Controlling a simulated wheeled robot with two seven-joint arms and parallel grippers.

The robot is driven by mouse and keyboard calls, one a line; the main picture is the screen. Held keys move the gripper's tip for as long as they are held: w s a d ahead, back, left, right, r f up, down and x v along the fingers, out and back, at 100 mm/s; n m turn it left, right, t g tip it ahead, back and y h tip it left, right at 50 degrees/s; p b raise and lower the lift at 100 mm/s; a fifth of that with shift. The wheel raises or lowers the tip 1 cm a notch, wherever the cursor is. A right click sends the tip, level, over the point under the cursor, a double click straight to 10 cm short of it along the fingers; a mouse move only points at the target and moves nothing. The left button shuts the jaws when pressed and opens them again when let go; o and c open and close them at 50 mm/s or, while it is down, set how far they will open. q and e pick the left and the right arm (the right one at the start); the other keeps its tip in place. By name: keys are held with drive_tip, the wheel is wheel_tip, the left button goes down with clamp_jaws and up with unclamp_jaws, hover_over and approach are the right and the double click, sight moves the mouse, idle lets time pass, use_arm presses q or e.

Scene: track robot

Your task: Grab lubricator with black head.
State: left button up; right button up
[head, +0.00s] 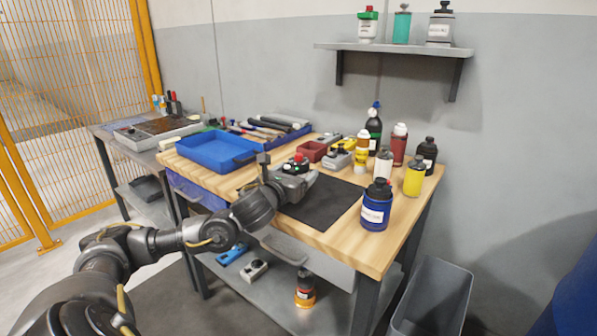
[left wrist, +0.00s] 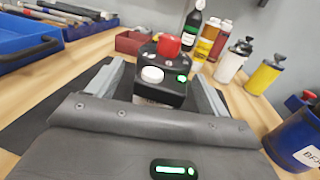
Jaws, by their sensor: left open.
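The device that looks like the lubricator with black head (left wrist: 165,78) has a red knob, a white button and green lights on a black top, with a pale part below. It also shows in the head view (head: 297,163) at the far side of the dark mat, partly hidden by my gripper. My left gripper (left wrist: 157,90) is open, with one finger on each side of it; I cannot tell whether they touch it. In the head view my left gripper (head: 289,180) reaches over the table from the left. My right gripper is not in view.
Several bottles, including a yellow one (head: 414,180) and a blue one (head: 376,213), stand right of the mat (head: 325,208). A blue tray (head: 212,152) is on the left. Three containers stand on the wall shelf (head: 395,47). The mat's right part is clear.

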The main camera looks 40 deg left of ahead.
sight(292, 163)
use_arm(q)
drive_tip(key=shift+c, duration=0.5)
drive_tip(key=c, duration=1.2)
drive_tip(key=shift+r, duration=0.1)
drive_tip(key=shift+r, duration=0.65)
drive_tip(key=r, duration=0.1)
drive_tip(key=r+p, duration=0.1)
drive_tip(key=r, duration=0.1)
drive_tip(key=shift+s+a+r+p, duration=0.1)
drive_tip(key=shift+s+a+p, duration=0.2)
drive_tip(key=shift+a+p, duration=0.05)
use_arm(e)
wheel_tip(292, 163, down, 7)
drive_tip(key=p, duration=0.2)
use_arm(q)
drive_tip(key=shift+s+a+r+b, duration=0.5)
drive_tip(key=shift+s+a+r, duration=0.85)
drive_tip(key=shift+s, duration=0.45)
drive_tip(key=shift+s+a+r+b, duration=0.45)
drive_tip(key=shift+s+a+r, duration=0.65)
drive_tip(key=shift+s+r, duration=0.55)
drive_tip(key=shift+s+a+r+b, duration=0.5)
drive_tip(key=shift+s+a+r, duration=0.75)
drive_tip(key=shift+s, duration=0.7)
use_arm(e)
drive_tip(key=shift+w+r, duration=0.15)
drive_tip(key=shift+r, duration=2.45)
